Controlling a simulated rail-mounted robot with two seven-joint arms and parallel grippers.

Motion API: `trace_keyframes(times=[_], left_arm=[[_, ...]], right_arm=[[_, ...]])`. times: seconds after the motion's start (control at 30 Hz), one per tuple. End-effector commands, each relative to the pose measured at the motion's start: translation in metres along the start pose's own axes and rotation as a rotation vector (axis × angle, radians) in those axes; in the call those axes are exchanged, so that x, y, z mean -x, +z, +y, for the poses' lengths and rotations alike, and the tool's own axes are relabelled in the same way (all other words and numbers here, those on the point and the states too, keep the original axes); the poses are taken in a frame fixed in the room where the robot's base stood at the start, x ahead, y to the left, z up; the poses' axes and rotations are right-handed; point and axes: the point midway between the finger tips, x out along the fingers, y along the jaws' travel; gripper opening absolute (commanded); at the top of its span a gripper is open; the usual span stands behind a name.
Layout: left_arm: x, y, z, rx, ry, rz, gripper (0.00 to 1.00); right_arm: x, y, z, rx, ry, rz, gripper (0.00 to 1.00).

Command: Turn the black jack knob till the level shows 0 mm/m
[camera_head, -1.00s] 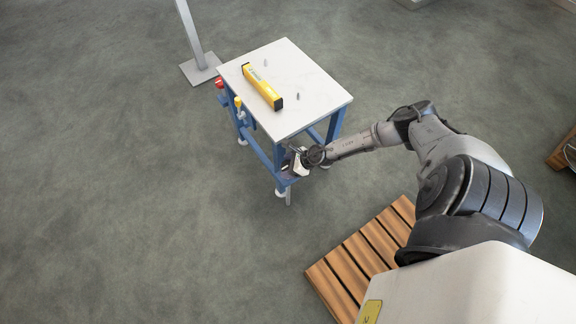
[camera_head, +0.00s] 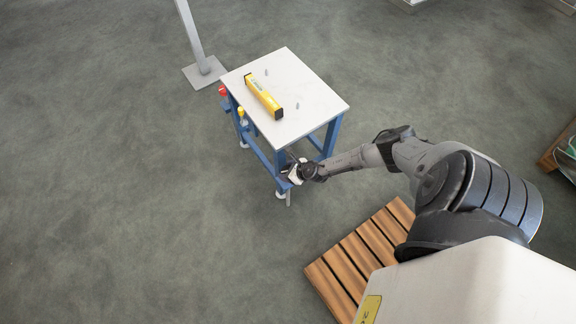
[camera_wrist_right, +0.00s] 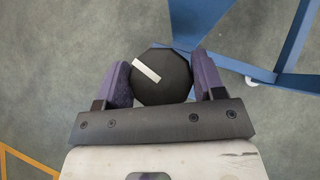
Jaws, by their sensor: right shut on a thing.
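The black jack knob (camera_wrist_right: 160,78) shows in the right wrist view, with a white mark slanting down to the right across its top. My right gripper (camera_wrist_right: 161,82) is shut on it, with a purple pad on each side. In the head view my right gripper (camera_head: 294,172) is at the near lower corner of the blue-framed table, and the knob is too small to make out there. The yellow level (camera_head: 263,96) lies on the white table top (camera_head: 310,92). Its reading is too small to read. My left gripper is not in view.
A red knob (camera_head: 223,90) and a yellow part (camera_head: 241,112) are on the table's left side. Two small grey pins stand on the top. A slatted wooden pallet (camera_head: 352,252) lies at front right. A grey post (camera_head: 190,35) stands behind. The floor at left is clear.

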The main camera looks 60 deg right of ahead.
Motion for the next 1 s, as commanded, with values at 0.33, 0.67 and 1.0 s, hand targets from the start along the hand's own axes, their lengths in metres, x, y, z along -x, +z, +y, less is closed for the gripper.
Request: trace_keyframes(times=[0.33, 0.67, 1.0], left_arm=[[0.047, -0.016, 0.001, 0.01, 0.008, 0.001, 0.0], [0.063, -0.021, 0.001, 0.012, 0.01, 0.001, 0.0], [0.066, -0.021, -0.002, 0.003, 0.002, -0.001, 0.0]], right_arm=[[0.003, 0.004, 0.003, -0.238, -0.232, 0.0, 0.39], [0.001, 0.002, 0.002, -0.459, -0.455, 0.0, 0.39], [-0.001, 0.001, 0.002, -0.684, -0.679, 0.001, 0.39]])
